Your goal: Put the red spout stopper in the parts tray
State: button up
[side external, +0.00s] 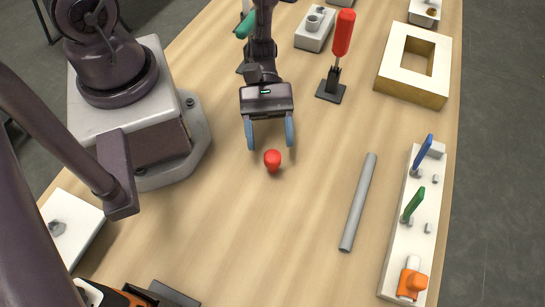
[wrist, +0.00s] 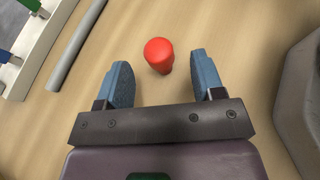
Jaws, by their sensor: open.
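The red spout stopper (side external: 272,160) stands on the wooden table near the middle of the side external view. It is small, with a rounded top and a narrower lower part. My gripper (side external: 270,147) is open and empty, its two blue fingers spread just behind and above the stopper. In the wrist view the stopper (wrist: 159,54) lies ahead of the gap between the fingertips of my gripper (wrist: 161,72), nearly midway. The fingers do not touch it. I cannot tell for sure which thing is the parts tray.
A grey rod (side external: 357,203) lies right of the stopper. A white rack (side external: 398,250) with blue, green and orange pieces stands farther right. A square wooden frame (side external: 440,92) and a red-handled tool in a black stand (side external: 331,90) are behind. The table in front of the stopper is clear.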

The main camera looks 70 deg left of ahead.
aim_at(273, 166)
jog(key=x, duration=0.5)
jog(key=shift+d, duration=0.4)
jog(key=c, duration=1)
jog(key=shift+r, duration=0.15)
